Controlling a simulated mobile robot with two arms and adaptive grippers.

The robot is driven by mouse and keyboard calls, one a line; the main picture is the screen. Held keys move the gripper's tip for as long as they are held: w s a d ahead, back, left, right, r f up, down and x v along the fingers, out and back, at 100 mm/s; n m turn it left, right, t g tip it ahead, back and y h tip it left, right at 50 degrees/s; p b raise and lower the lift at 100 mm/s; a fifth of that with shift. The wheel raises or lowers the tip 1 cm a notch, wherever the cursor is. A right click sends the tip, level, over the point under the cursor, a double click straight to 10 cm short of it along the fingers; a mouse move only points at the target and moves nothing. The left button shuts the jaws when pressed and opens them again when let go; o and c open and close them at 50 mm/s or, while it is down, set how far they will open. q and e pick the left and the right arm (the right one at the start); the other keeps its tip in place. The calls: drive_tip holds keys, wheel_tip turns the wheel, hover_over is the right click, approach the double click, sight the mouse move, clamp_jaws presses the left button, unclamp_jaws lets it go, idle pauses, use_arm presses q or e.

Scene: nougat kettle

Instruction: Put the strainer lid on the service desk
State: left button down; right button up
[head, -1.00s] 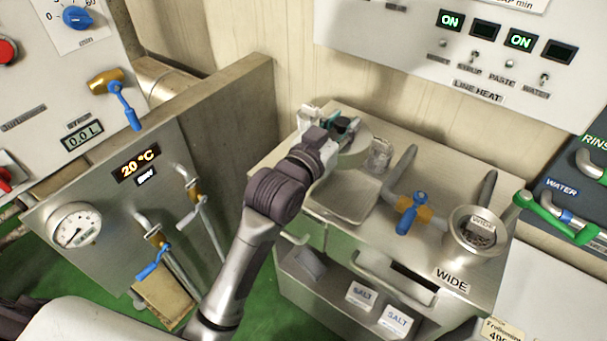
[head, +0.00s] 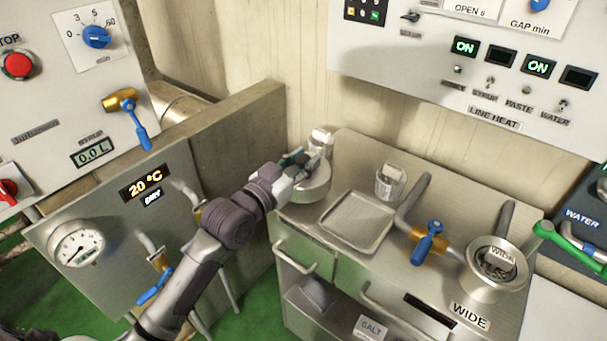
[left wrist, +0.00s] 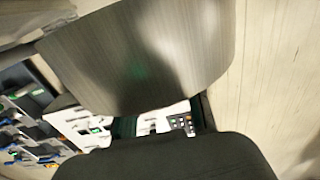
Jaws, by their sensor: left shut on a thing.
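My left gripper (head: 295,163) is shut on the strainer lid (head: 314,188), a round, shallow piece of brushed metal. The lid is at the far left corner of the steel service desk (head: 345,160). I cannot tell whether it touches the desk top or hangs just above it. In the left wrist view the curved metal wall of the lid (left wrist: 150,50) fills the upper middle, close to the camera. A dark part of the gripper fills the bottom of that view. My right gripper is not in view.
On the desk are a shallow square tray (head: 357,221), a small cup with a white tag (head: 388,184), a pipe with a blue-handled valve (head: 428,243) and a round WIDE funnel (head: 497,265). A small tagged container (head: 321,142) stands behind the lid. A tall steel panel (head: 240,130) borders the left.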

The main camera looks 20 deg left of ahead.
use_arm(q)
wheel_tip(320, 180, down, 3)
drive_tip(key=shift+r, duration=0.1)
drive_tip(key=shift+f, duration=0.45)
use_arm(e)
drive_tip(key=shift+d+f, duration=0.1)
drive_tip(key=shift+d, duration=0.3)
use_arm(q)
drive_tip(key=c, duration=0.8)
unclamp_jaws()
drive_tip(key=shift+f, duration=0.1)
drive_tip(key=shift+s, duration=0.15)
drive_tip(key=b+v, duration=0.1)
drive_tip(key=v, duration=1)
drive_tip(key=shift+s+a, duration=0.15)
drive_tip(key=shift+s, duration=0.25)
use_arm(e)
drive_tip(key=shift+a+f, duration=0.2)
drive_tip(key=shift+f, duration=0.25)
